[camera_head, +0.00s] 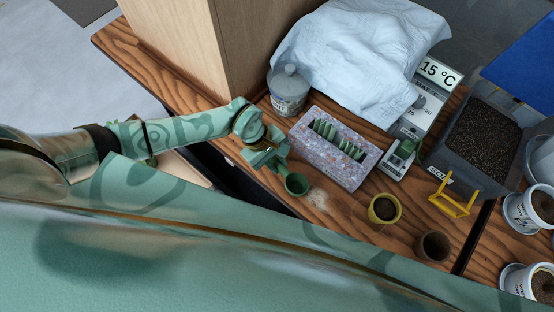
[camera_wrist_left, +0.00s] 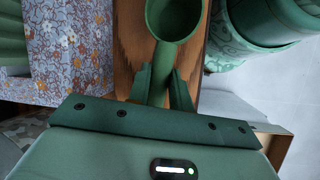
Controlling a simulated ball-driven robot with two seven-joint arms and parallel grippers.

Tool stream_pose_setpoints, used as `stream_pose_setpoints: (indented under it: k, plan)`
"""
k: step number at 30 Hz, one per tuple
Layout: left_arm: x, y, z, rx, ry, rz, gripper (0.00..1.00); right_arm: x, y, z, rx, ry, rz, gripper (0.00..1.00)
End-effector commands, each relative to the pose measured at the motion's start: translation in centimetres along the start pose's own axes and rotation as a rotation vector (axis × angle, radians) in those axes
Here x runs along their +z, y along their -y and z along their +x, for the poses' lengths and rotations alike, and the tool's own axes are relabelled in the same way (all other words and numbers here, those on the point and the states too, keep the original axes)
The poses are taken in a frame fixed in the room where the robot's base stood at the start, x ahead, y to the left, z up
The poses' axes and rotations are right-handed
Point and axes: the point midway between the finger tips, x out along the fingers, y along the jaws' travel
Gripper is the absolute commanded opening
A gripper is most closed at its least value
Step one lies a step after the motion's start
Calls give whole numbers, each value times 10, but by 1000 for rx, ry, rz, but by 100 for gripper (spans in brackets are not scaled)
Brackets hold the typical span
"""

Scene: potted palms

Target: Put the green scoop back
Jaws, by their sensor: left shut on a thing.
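The green scoop (camera_head: 297,184) is held by my left gripper (camera_head: 276,163) over the wooden table, near its front edge, left of a pale spill. In the left wrist view the scoop's round cup (camera_wrist_left: 176,18) points away from the gripper. Its handle (camera_wrist_left: 152,72) lies between the two dark green fingers (camera_wrist_left: 160,86), which are shut on it. I cannot tell whether the cup touches the table. My right gripper is not in view.
A speckled floral box (camera_head: 337,150) with green upright pieces stands just right of the gripper; a grey lidded jar (camera_head: 289,91) is behind. A yellow pot (camera_head: 384,208), brown pot (camera_head: 433,246), yellow stand (camera_head: 454,199) and dark soil bin (camera_head: 480,145) are farther right. A wooden cabinet (camera_head: 195,45) stands behind.

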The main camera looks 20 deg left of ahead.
Motion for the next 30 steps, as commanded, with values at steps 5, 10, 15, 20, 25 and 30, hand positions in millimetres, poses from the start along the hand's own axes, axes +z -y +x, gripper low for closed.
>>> stream_pose_setpoints:
  k: [5,10,15,20,25,30]
  plan:
    - [0,0,0,0,0,0,1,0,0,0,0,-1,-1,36]
    - [-1,0,2,0,0,0,1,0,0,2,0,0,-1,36]
    - [-3,1,6,0,0,1,1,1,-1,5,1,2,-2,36]
    - [-4,1,8,1,0,1,1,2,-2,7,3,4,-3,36]
    - [-5,2,12,1,-1,1,1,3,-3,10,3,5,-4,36]
    - [-5,2,11,1,0,1,46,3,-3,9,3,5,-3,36]
